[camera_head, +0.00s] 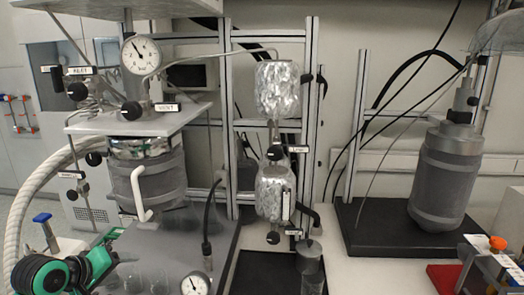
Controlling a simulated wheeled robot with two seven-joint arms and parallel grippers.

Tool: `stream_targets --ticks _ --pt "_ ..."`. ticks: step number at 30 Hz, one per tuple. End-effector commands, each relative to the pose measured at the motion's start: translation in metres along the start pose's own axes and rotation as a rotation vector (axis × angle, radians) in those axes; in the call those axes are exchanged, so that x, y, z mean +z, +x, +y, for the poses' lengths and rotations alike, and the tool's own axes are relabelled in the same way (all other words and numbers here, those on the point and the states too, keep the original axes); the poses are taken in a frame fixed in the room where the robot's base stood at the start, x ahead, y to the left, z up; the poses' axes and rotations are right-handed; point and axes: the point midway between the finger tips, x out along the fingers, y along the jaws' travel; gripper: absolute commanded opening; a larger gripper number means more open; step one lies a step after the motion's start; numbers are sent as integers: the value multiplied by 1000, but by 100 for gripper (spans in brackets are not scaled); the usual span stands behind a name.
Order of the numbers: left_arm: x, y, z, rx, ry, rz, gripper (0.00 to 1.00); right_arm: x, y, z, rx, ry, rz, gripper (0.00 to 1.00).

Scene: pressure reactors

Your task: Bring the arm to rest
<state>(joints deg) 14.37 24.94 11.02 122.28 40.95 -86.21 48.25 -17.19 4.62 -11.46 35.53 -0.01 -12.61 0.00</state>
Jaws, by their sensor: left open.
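My left gripper (112,248), green and black, shows at the lower left corner of the head view. It is open, with nothing seen between its fingers. It is in front of and below the left reactor (150,180), a grey vessel with a white handle, apart from it as far as I can tell. My right gripper is not in view.
A pressure gauge (140,55) tops the left reactor. Two foil-wrapped vessels (277,88) hang on a metal frame (311,120). A grey reactor (447,175) stands on a black base (375,232) at right. A white hose (30,205) runs beside my left arm.

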Motion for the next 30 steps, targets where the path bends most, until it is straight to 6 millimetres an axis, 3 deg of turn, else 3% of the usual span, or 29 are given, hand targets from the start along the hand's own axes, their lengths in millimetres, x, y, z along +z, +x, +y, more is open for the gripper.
stream_targets --ticks 1,7,15,21,30 --pt "28 10 -15 -40 48 -29 61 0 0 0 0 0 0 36" --pt "128 26 -66 -177 268 -127 61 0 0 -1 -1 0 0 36" --pt "252 7 -119 -308 548 -287 61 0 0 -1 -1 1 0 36" --pt "312 -20 -140 -358 695 -386 61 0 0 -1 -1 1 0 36" --pt "366 -58 -157 -400 838 -498 61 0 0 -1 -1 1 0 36"
